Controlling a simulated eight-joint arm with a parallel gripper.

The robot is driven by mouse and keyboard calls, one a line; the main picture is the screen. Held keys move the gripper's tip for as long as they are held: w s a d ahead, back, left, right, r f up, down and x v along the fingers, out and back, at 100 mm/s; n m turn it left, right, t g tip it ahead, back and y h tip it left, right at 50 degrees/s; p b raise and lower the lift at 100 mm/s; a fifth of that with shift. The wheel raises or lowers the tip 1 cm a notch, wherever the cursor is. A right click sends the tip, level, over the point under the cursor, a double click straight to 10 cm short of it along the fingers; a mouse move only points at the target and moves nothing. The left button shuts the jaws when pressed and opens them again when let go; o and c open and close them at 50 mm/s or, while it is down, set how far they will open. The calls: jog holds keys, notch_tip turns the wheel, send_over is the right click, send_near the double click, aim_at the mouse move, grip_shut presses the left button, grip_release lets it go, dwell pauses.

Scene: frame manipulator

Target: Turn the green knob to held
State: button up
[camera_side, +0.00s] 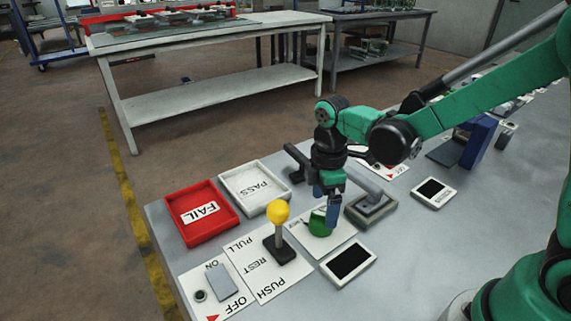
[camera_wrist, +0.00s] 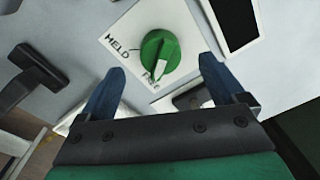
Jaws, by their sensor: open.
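The green knob (camera_wrist: 159,54) sits on a white label plate (camera_wrist: 186,18) in the wrist view. The word HELD is printed beside it, and a second word near the pointer is too blurred to read. The knob's white pointer is aimed down toward that second word, away from HELD. In the side view the knob (camera_side: 320,223) is partly hidden behind my gripper's finger. My gripper (camera_wrist: 160,80) is open, its two blue fingers apart and empty. In the side view my gripper (camera_side: 327,212) points down close to the knob; I cannot tell if it touches.
A yellow-topped lever (camera_side: 278,212) stands left of the knob. A red FAIL tray (camera_side: 222,233) and white PASS tray (camera_side: 240,200) lie behind it. A grey handle (camera_side: 372,207) and a black-screened panel (camera_side: 349,260) are close on the right. A switch (camera_side: 221,282) is at front left.

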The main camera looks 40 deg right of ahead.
aim_at(324, 214)
jog(key=shift+s+f, duration=0.1)
jog(key=shift+f, duration=1.75)
jog(key=c, duration=1.3)
jog(key=shift+m, duration=0.3)
jog(key=m, duration=0.9)
jog(key=shift+a+m, duration=0.1)
jog(key=shift+m, duration=0.3)
jog(key=shift+m+t, duration=0.3)
jog(key=shift+m, duration=1.4)
